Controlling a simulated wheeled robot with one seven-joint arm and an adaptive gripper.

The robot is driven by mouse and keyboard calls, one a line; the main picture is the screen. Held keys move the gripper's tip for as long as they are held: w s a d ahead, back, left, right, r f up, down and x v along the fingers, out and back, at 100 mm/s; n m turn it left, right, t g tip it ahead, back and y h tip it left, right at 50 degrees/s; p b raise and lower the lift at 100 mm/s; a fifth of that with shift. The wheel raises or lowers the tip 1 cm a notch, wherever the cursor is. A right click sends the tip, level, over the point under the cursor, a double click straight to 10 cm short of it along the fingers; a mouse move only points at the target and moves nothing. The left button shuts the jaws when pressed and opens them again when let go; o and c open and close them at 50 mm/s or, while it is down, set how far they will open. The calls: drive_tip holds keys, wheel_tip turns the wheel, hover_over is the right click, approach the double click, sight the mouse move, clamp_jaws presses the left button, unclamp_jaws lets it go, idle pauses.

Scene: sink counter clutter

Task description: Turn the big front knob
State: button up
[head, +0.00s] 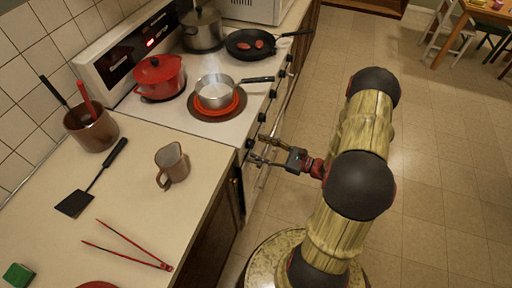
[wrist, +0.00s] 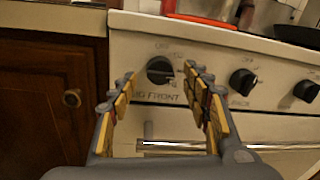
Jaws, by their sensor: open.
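The big front knob (wrist: 160,70) is a round black dial on the white stove front, with "FRONT" lettered below it. A pale mark shows on its right side. My gripper (wrist: 158,76) is open, with one finger to the left of the knob and one to the right. The fingers look apart from the knob; the depth gap is hard to judge. In the head view my gripper (head: 258,150) is at the stove's front edge by the nearest knob (head: 250,143), partly covering the area around it.
Other knobs (wrist: 242,82) run to the right, above an oven handle (wrist: 180,147). A wooden cabinet (wrist: 45,100) stands on the left. A saucepan (head: 215,90) sits on a red burner; a red pot (head: 159,76) is behind it. The floor right of my arm is clear.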

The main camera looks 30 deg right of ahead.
drive_tip(key=shift+x, duration=1.05)
drive_tip(key=shift+c, duration=0.9)
drive_tip(key=c, duration=0.9)
drive_tip(key=shift+c, duration=0.2)
drive_tip(key=shift+n+b, duration=0.3)
drive_tip(key=shift+b, duration=0.05)
drive_tip(key=n+b, duration=0.1)
drive_tip(key=n, duration=0.2)
drive_tip(key=shift+f+n+b, duration=0.2)
drive_tip(key=shift+n+b, duration=0.2)
drive_tip(key=n+b, duration=0.2)
drive_tip(key=n, duration=0.3)
drive_tip(key=shift+s+a+y+b, duration=0.1)
drive_tip(key=shift+y+b, duration=0.2)
drive_tip(key=shift+y, duration=0.1)
drive_tip(key=shift+n, duration=0.4)
